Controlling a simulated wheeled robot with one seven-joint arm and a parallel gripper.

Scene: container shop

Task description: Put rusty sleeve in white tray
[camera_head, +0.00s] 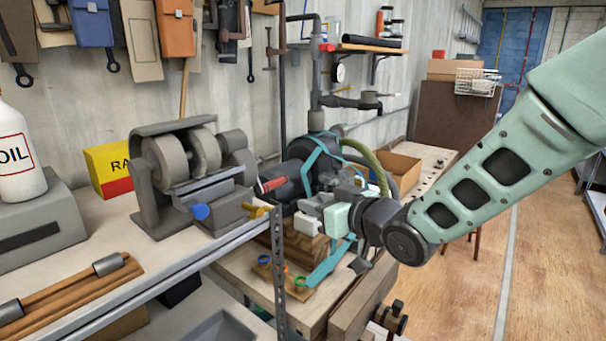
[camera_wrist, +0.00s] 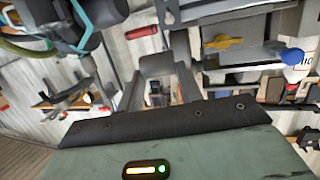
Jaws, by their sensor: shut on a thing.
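My gripper (camera_head: 308,217) is in the middle of the head view, in front of the dark motor and above the lower workbench. It is shut on a small piece, taken to be the rusty sleeve. In the head view the fingers and hand hide that piece. In the wrist view my gripper's two grey fingers (camera_wrist: 158,92) point away from the camera. A dull grey form (camera_wrist: 156,65) shows at their far end, but its shape and rust are not clear. I cannot make out a white tray in either view.
A bench grinder (camera_head: 190,165) stands on the metal-edged shelf at left. The dark motor (camera_head: 290,175) and its pipes stand close behind my gripper. An oil bottle (camera_head: 18,155) and a yellow-red box (camera_head: 108,168) are at left. A white wire basket (camera_head: 477,82) sits at the back right.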

